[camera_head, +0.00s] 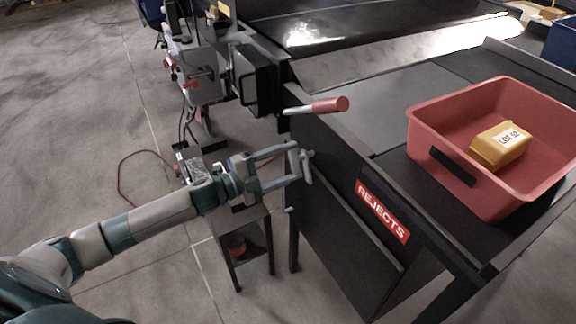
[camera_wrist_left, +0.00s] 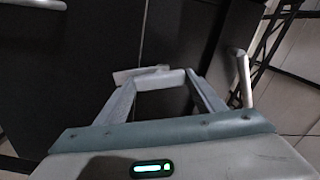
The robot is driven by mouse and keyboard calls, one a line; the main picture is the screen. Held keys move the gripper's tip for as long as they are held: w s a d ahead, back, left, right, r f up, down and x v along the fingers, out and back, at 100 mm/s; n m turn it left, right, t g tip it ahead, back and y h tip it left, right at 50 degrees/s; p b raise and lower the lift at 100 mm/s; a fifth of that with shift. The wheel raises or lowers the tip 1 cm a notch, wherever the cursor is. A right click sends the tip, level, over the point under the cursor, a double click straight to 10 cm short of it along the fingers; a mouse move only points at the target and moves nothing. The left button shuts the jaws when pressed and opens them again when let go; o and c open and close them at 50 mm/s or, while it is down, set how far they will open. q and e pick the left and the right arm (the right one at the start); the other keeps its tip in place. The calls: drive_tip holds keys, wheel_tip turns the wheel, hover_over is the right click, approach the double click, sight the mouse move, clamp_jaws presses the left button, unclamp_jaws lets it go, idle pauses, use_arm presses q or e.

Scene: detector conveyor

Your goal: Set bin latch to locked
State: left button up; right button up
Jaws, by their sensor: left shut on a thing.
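The black reject bin front (camera_head: 335,215) carries a red REJECTS label (camera_head: 382,211). A small pale grey latch handle (camera_head: 307,167) stands out from the upper left of this front. My left gripper (camera_head: 297,163) is at the handle, its jaws shut on it. In the left wrist view, the fingertips (camera_wrist_left: 162,76) meet at a short pale bar (camera_wrist_left: 138,73) against the dark panel. The fingers hide part of the handle, so I cannot tell its exact setting. My right gripper is in neither view.
A red-gripped lever (camera_head: 325,106) juts out just above my left gripper. A red bin (camera_head: 480,205) holding a yellow box (camera_head: 499,146) sits on the right. A small dark stand (camera_head: 243,240) is below my arm. Open floor lies left.

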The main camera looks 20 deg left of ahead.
use_arm(q)
drive_tip(key=shift+f+m+b, duration=0.15)
drive_tip(key=shift+m+b, duration=0.25)
drive_tip(key=shift+m, duration=1.5)
drive_tip(key=o, duration=1.5)
drive_tip(key=shift+s, duration=0.1)
